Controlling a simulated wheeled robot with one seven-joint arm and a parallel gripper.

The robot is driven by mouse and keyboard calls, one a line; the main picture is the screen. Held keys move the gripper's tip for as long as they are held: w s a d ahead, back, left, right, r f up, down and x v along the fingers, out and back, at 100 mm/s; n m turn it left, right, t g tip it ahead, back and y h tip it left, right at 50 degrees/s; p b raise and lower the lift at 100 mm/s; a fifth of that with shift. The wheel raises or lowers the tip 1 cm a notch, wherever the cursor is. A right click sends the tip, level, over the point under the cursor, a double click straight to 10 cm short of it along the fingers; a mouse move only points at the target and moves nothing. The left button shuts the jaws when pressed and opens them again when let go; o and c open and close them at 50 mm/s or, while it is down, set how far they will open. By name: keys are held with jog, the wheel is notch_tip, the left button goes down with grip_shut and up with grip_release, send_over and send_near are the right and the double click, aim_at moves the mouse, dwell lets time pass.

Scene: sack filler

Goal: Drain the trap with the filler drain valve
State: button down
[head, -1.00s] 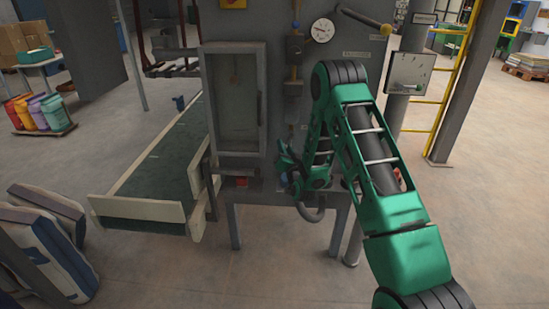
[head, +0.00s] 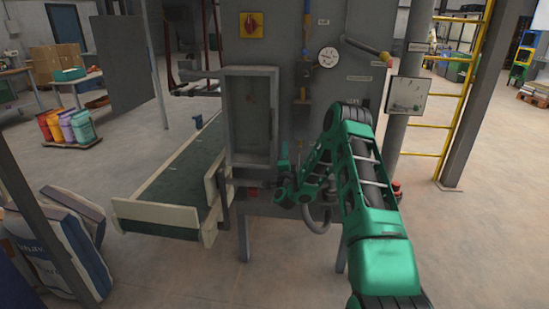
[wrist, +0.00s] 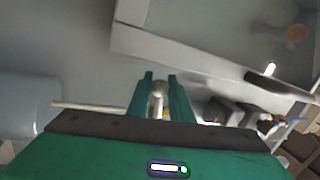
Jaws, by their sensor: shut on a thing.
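My gripper (head: 283,167) is at the front of the grey filler, just right of the lower corner of its framed window box. In the wrist view its two green fingers (wrist: 160,78) are shut on a small pale, rounded handle (wrist: 159,90), which I take to be the filler drain valve. A little brass colour shows below it, between the fingers. The valve's body is hidden behind the gripper, so I cannot tell how far it is turned. A vertical pipe with brass and dark fittings (head: 304,80), perhaps the trap, runs above my gripper in the head view.
The framed window box (head: 252,75) is close above and left of my gripper. A pressure gauge (head: 328,57) is up right. A green conveyor (head: 180,175) runs at left, with sacks (head: 65,240) near it. A yellow ladder (head: 462,90) stands at right. The floor in front is open.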

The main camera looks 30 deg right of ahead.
jog(key=shift+r+m+g+h, duration=0.2)
jog(key=shift+r+m, duration=0.05)
jog(key=shift+m, duration=0.55)
jog(key=shift+r+m+g+h, duration=0.2)
jog(key=shift+r+m, duration=0.05)
jog(key=shift+m, duration=0.55)
jog(key=shift+s, duration=0.1)
jog(key=c, duration=1.6)
grip_release()
jog(key=v, duration=1)
jog(key=shift+s+a+f, duration=0.15)
jog(key=shift+a+f, duration=0.05)
jog(key=shift+a, duration=0.1)
